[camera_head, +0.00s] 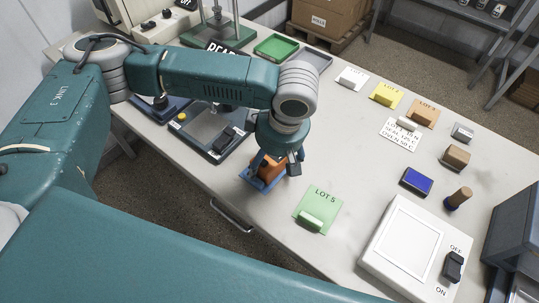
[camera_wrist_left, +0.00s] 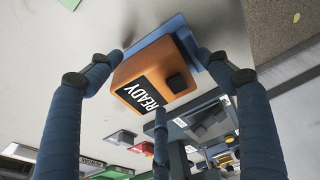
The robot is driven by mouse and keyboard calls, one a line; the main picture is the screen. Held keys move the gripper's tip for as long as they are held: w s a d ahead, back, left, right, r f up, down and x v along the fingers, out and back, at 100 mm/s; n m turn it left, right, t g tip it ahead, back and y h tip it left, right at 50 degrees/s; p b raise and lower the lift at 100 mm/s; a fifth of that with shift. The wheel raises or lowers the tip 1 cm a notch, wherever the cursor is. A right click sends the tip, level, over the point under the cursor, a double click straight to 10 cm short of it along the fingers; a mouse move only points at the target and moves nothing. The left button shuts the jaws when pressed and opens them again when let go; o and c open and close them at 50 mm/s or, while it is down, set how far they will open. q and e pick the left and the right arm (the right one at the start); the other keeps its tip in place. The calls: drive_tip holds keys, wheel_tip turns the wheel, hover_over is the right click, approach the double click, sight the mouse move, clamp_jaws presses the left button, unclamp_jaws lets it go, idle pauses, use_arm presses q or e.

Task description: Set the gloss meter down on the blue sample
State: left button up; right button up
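The gloss meter (camera_wrist_left: 158,68) is an orange block with a black READY display, seen large in the left wrist view. In the head view the gloss meter (camera_head: 271,168) is partly hidden by my left gripper (camera_head: 275,163). The blue sample (camera_head: 253,179) is a flat plate on the table under the meter, with its edge showing. It also shows behind the meter in the left wrist view (camera_wrist_left: 205,77). Whether the meter's base rests fully on the sample is hidden. My right gripper is out of view.
A green LOT 5 card (camera_head: 318,208) lies right of the meter. A dark plate device (camera_head: 212,130) stands close on its left. A white ON/OFF box (camera_head: 405,248), blue pad (camera_head: 416,181) and wooden stamp (camera_head: 459,198) are at the right. The tabletop between is clear.

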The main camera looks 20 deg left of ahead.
use_arm(q)
drive_tip(key=shift+w+r, duration=0.1)
drive_tip(key=shift+r, duration=0.05)
drive_tip(key=shift+r, duration=0.2)
drive_tip(key=v, duration=1.1)
drive_tip(key=shift+d+r, duration=0.15)
drive_tip(key=shift+r, duration=0.05)
